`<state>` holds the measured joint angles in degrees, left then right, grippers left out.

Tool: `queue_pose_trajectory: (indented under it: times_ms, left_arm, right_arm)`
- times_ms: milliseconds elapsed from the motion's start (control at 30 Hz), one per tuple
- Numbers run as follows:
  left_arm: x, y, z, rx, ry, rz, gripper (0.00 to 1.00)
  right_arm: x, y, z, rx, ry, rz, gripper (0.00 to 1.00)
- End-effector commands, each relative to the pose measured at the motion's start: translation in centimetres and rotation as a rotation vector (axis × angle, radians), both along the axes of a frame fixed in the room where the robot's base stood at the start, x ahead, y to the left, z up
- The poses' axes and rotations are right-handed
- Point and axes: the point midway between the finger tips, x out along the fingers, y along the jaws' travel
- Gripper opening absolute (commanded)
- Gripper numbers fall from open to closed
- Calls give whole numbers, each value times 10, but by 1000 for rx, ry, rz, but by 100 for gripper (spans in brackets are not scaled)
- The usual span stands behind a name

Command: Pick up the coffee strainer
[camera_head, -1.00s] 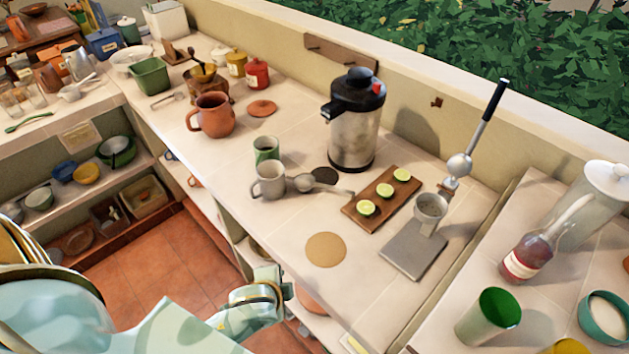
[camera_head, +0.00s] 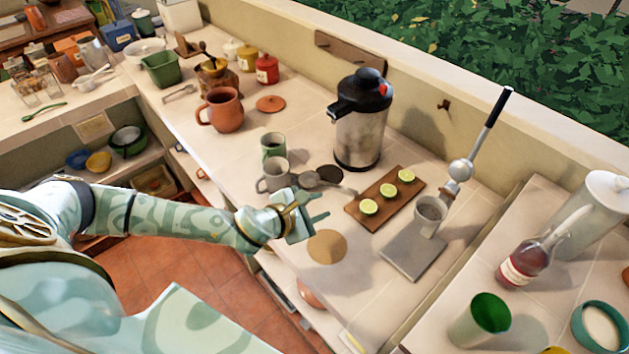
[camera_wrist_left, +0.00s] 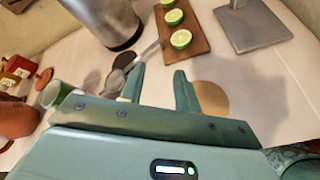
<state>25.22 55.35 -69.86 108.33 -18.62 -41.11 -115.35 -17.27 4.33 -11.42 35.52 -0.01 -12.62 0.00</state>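A grey, long-handled utensil that looks like the coffee strainer (camera_head: 309,180) lies on the counter beside a grey mug (camera_head: 272,176), its handle pointing right towards the cutting board. In the left wrist view the strainer (camera_wrist_left: 115,80) lies just beyond and left of the fingers. My left gripper (camera_head: 322,205) is over the counter, just on the near side of the strainer. Its two fingers (camera_wrist_left: 161,82) are apart with nothing between them. My right gripper is not in view.
A metal urn (camera_head: 361,130) stands behind the strainer, with a dark disc (camera_head: 330,174) near its base. A wooden board (camera_head: 384,199) with lime halves lies to the right. A green cup (camera_head: 272,146) stands behind the mug. A round tan mat (camera_head: 327,247) lies in front.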

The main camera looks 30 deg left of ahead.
Motion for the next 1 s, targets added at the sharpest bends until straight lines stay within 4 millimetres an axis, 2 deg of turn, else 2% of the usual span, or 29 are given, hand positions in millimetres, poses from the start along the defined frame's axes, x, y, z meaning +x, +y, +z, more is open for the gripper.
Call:
queue_pose_trajectory:
  times_ms: [33, 100, 200, 267, 367, 700, 1000]
  left_arm:
    - [4, 23, 4, 165, -39, -80, 33]
    - [3, 48, 4, 353, -71, -179, 33]
    - [1, 72, 5, 523, -95, -268, 33]
    - [2, 79, 4, 576, -102, -296, 33]
    - [11, 80, -3, 604, -108, -313, 33]
    - [75, 61, -47, 601, -106, -310, 33]
    - [99, 52, -63, 598, -106, -311, 33]
  right_arm:
    - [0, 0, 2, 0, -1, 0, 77]
    - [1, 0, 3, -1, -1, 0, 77]
    - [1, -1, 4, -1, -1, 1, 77]
    - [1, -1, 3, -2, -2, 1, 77]
    - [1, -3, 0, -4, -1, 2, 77]
    - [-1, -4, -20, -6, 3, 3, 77]
    - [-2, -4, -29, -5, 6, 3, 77]
